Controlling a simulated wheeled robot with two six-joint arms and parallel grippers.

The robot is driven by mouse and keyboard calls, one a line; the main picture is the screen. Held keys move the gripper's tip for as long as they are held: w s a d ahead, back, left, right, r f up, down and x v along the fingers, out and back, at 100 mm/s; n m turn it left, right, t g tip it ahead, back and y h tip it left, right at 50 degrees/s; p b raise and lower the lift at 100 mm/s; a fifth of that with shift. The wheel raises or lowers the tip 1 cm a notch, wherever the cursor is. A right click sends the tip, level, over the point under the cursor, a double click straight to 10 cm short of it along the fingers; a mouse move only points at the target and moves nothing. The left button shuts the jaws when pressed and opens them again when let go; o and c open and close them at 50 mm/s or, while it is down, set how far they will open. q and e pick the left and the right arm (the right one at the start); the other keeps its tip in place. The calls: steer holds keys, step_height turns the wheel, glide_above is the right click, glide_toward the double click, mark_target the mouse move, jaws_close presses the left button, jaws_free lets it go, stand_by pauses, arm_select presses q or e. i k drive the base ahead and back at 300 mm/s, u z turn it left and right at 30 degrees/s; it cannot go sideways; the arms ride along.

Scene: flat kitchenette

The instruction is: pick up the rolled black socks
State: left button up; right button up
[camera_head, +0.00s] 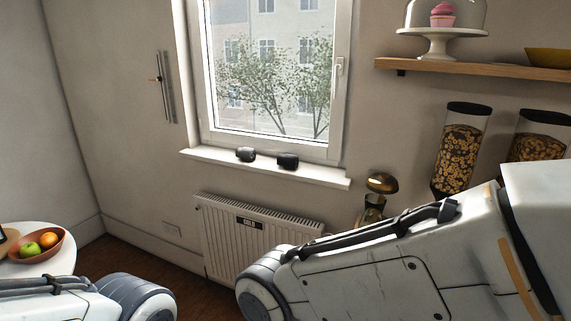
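Two small dark rolled shapes lie side by side on the white windowsill (322,175), with a gap between them. The left one (245,154) is dark grey to black with a lighter end. The right one (287,160) is blacker and looks slightly boxier. They look like the rolled black socks, but they are too small to tell whether both are. Parts of both my arms show in the lower part of the view, below the sill and apart from it. Neither gripper's fingers are in the picture.
A closed window (268,70) rises behind the sill, and a white radiator (255,238) hangs below it. A gold-topped appliance (381,183) and cereal dispensers (463,145) stand to the right under a wooden shelf (470,69). A fruit bowl (59,252) sits on a round table at left.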

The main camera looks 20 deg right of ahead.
mark_target(290, 162)
steer(key=u, duration=0.5)
steer(key=i, duration=1.85)
steer(key=z, duration=0.4)
steer(key=i, duration=0.6)
steer(key=z, duration=0.4)
